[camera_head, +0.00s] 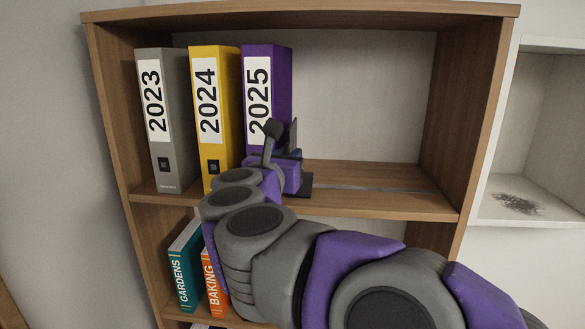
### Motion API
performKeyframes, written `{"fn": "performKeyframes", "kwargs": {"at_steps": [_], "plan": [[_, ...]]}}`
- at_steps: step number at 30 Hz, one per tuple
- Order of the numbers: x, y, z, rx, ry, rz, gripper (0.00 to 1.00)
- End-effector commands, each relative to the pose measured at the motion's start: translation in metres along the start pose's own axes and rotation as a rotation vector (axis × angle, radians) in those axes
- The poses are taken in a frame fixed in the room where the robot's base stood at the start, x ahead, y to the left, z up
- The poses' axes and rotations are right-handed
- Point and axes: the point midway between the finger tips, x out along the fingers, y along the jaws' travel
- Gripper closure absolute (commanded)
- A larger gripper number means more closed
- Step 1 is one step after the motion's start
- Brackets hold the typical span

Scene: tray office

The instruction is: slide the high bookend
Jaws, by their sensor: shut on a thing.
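The high bookend (307,185) is dark and stands on the upper shelf, at the right of the purple 2025 binder (263,75). Its flat base shows on the shelf and part of a dark upright shows beside my gripper. My gripper (282,142) is shut on the bookend. My gripper and arm hide much of the bookend and the lower part of the purple binder. I cannot tell whether the bookend touches the binder.
A yellow 2024 binder (214,110) and a grey 2023 binder (166,115) stand to the left. The upper shelf (390,190) is clear to the right, with a line along it. Gardens (186,262) and Baking (212,285) books stand below.

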Motion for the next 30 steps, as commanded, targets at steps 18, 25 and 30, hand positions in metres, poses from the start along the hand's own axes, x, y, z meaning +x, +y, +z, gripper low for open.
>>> {"fn": "performKeyframes", "kwargs": {"at_steps": [18,25,30], "plan": [[0.001,-0.0004,0.0003,-0.001,0.001,-0.002,0.64],[0.0003,0.0018,-0.0009,-0.003,0.002,0.0,0.64],[-0.0003,0.0021,-0.0012,-0.003,0.002,0.0,0.64]]}}
